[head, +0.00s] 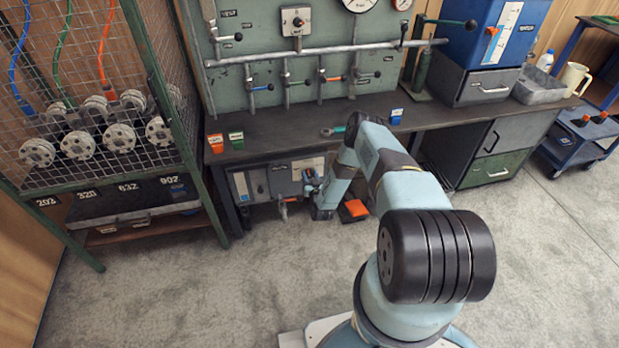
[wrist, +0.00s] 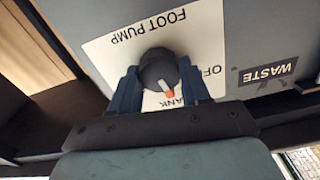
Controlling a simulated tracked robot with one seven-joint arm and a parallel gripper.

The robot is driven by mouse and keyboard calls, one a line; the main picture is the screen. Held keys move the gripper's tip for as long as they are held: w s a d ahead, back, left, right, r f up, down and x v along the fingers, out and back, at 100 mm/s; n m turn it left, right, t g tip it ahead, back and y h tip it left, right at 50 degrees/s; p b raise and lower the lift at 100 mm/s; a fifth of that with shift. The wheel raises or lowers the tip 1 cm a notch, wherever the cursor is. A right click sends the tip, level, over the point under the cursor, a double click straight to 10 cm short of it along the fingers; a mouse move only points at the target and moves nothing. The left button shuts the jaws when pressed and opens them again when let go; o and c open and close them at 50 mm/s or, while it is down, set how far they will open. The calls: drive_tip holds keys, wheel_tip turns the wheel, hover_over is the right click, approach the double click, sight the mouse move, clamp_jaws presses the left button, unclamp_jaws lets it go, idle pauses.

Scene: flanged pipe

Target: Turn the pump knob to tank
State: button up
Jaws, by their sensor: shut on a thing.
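The dark round pump knob (wrist: 158,68) sits on a white label plate (wrist: 110,50) in the wrist view. The plate reads FOOT PUMP, OFF and a partly hidden word ending in ANK, all upside down. An orange and white mark on the knob points down in the picture, towards the ANK word. My gripper (wrist: 160,88) has its blue fingers on either side of the knob, shut on it. In the head view my gripper (head: 312,186) is at the grey panel (head: 280,180) under the bench. There it hides the knob.
An orange-topped pedal (head: 354,209) is on the floor right of my gripper. The bench top (head: 290,130) overhangs the panel. A wire cage rack (head: 110,120) stands at left. The floor in front is clear.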

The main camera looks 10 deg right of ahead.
drive_tip(key=shift+m, duration=0.8)
drive_tip(key=o, duration=1.1)
drive_tip(key=shift+c, duration=0.2)
drive_tip(key=s, duration=1.3)
drive_tip(key=shift+s+f, duration=0.15)
drive_tip(key=shift+s, duration=0.25)
